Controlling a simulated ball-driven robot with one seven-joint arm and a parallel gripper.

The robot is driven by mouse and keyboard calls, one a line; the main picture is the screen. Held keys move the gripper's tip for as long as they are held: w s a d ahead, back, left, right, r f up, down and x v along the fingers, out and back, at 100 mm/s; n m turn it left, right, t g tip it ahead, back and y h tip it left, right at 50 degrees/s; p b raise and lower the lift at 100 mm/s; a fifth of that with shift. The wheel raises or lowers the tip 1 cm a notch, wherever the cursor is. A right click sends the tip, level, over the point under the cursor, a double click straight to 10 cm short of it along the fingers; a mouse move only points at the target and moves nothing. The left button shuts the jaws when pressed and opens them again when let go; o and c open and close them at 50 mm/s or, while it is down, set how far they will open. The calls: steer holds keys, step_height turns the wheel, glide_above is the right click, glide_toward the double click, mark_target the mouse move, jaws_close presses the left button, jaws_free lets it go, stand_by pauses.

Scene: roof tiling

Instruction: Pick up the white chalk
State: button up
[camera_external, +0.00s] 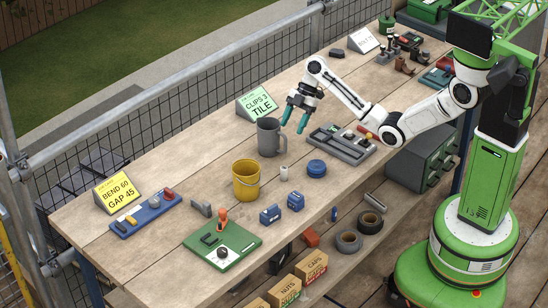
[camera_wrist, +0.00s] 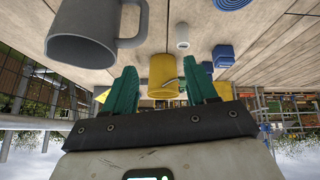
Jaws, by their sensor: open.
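A small white cylinder (camera_external: 284,173), which looks like the white chalk, stands upright on the wooden bench between the grey mug and the blue round coil. It also shows in the wrist view (camera_wrist: 182,36), near the top, beyond my fingers. My gripper (camera_external: 295,117) is open and empty, with teal fingers angled down above the bench. It is above and behind the chalk, just past the grey mug (camera_external: 268,137). In the wrist view the fingers (camera_wrist: 160,78) are spread with nothing between them.
A yellow bucket (camera_external: 246,181) stands left of the chalk and a blue coil (camera_external: 316,168) right of it. Two small blue boxes (camera_external: 283,207) lie in front. A grey tray (camera_external: 341,144) holds tools to the right. Signs line the back edge.

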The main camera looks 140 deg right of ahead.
mark_target(284, 168)
steer(key=w+a+n+g, duration=0.1)
steer(key=w+n+g, duration=0.1)
steer(key=w, duration=0.1)
steer(key=w+a+f+n+g, duration=0.1)
steer(key=w+a+n+g, duration=0.1)
steer(key=w, duration=0.1)
steer(key=w+a+n+g+b, duration=0.1)
steer(key=w+n+g, duration=0.1)
steer(key=w, duration=0.1)
steer(key=shift+w+a+f, duration=0.15)
steer(key=shift+w+f, duration=0.15)
steer(key=shift+f, duration=0.05)
steer(key=shift+w+a+f+g, duration=0.1)
steer(key=shift+f+g, duration=0.1)
steer(key=shift+g, duration=0.1)
step_height(284, 168, down, 4)
steer(key=shift+f, duration=0.2)
steer(key=shift+f+p, duration=0.45)
steer(key=shift+f, duration=2.6)
jaws_close()
